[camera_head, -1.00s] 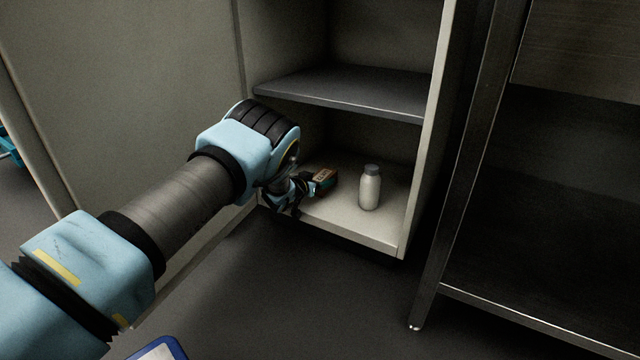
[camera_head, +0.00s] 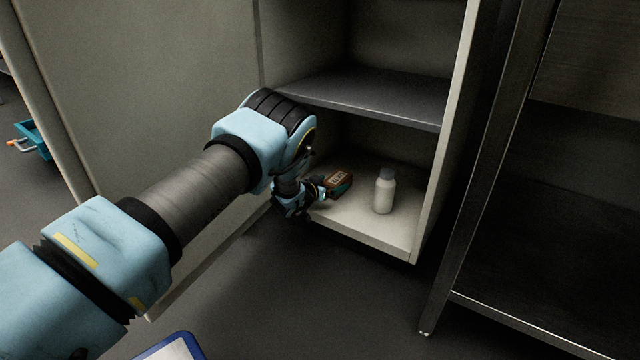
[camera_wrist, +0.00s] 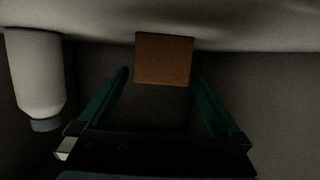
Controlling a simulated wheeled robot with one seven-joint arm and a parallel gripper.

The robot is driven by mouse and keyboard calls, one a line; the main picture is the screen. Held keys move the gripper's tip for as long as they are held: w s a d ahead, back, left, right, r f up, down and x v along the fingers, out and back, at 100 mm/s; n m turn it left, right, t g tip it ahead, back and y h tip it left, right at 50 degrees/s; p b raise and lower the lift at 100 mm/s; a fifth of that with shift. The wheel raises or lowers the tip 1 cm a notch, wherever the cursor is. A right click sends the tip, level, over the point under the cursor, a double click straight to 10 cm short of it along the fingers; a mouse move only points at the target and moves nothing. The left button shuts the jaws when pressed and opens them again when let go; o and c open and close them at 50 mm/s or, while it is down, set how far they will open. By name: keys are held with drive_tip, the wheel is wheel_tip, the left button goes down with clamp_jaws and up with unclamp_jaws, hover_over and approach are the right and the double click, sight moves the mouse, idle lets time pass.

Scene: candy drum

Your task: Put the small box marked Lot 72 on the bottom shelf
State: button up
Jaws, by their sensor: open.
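A small brown box (camera_head: 338,184) with a pale label rests on the bottom shelf (camera_head: 397,238) of the open cabinet; the label is too small to read. My gripper (camera_head: 322,190) is at the shelf's front left, just in front of the box. In the wrist view my gripper (camera_wrist: 165,92) shows two green fingers spread apart, with nothing between them. The box (camera_wrist: 164,59) lies just beyond the fingertips, centred between them. I cannot tell whether a finger touches it.
A white bottle with a grey cap (camera_head: 384,192) stands right of the box on the same shelf; it also shows in the wrist view (camera_wrist: 36,75). A dark middle shelf (camera_head: 375,97) is above. A metal rack (camera_head: 480,200) stands at the right.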

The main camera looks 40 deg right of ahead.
drive_tip(key=p+v, duration=0.4)
drive_tip(key=v, duration=0.4)
drive_tip(key=shift+w+r, duration=0.1)
drive_tip(key=shift+r, duration=0.1)
drive_tip(key=shift+s+a, duration=0.2)
drive_tip(key=shift+a, duration=0.3)
